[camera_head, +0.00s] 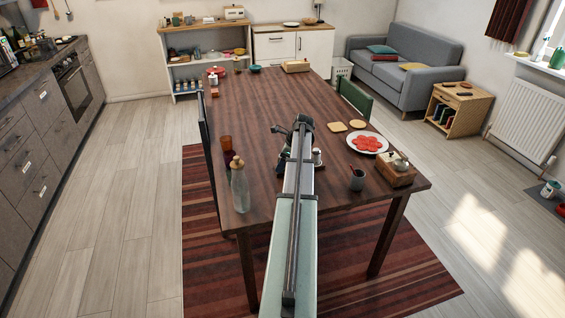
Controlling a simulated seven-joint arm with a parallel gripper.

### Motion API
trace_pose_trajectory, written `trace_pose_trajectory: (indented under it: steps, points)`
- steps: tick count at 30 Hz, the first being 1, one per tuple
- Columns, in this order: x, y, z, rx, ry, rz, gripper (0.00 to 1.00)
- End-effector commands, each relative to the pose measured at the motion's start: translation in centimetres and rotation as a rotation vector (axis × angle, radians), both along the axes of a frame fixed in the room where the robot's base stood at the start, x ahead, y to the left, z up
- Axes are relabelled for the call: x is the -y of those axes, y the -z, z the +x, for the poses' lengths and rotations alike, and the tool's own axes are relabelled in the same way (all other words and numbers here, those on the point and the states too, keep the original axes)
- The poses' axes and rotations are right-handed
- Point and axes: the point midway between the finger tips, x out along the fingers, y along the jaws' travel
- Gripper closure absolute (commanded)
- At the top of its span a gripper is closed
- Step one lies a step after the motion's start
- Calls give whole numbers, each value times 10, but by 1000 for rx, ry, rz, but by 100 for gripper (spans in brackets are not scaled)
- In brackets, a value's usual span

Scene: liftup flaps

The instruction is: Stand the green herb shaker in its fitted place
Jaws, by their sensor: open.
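My arm reaches from the bottom over the dark wooden table (255,110). My gripper (284,158) shows only in part as dark pieces beside and under the arm, low over the table; it is open. A small pale-and-dark item (318,157) shows just right of the arm, too small to identify. A wooden holder (397,177) stands at the table's right front corner with a pale, dark-topped item (400,163) in it. I cannot make out the green herb shaker for certain; the arm hides part of the tabletop.
A glass bottle (239,187) and an amber glass (226,145) stand at the left edge. A dark cup (357,180), a plate of red slices (367,143) and bread slices (338,127) lie right of the arm. The table's middle left is clear.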

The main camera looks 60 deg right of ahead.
Motion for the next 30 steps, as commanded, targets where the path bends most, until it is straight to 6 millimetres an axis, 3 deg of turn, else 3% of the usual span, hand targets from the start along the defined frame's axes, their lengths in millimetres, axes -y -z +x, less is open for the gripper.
trace_pose_trajectory:
  steps: [11, 30]
  points:
    - [1, -10, -3, 0, 0, -1, 29]
    - [11, -102, -40, 0, 0, -1, 29]
